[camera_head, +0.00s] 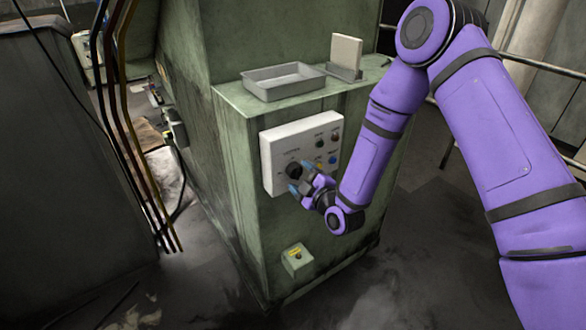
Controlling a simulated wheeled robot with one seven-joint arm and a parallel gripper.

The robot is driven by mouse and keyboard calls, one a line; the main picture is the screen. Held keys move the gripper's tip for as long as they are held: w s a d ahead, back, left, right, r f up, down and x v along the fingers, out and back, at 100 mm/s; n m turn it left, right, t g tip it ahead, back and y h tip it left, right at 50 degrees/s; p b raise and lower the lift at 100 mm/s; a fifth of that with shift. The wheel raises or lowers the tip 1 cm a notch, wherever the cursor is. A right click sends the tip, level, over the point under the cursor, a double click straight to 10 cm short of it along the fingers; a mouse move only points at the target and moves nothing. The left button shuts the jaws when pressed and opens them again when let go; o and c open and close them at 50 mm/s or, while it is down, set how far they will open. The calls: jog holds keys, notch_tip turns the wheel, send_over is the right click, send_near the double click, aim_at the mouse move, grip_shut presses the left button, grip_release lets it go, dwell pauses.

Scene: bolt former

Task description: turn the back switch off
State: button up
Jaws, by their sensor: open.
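A white control panel (301,141) is mounted on the end face of the green machine. A black rotary switch (293,170) sits at its lower left, with small unreadable lettering near it. My gripper (303,179) is at the lower part of the panel, just right of and below that switch. It is open, with bluish fingertips close to the panel face. I cannot tell whether a finger touches the switch. Several small buttons, including a blue one (333,159), show on the panel's right side. Part of the panel's lower edge is hidden behind my gripper.
A grey tray (283,82) and an upright beige block in a holder (345,56) stand on the machine's top. Vertical pipes (125,130) stand at left. Open floor lies at right.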

jog(key=shift+x, duration=0.85)
jog(key=shift+d+m, duration=0.15)
jog(key=shift+m, duration=0.55)
jog(key=m, duration=0.3)
jog(key=shift+s+m, duration=0.1)
jog(key=shift+m, duration=0.3)
jog(key=m, duration=0.5)
jog(key=shift+m, duration=0.4)
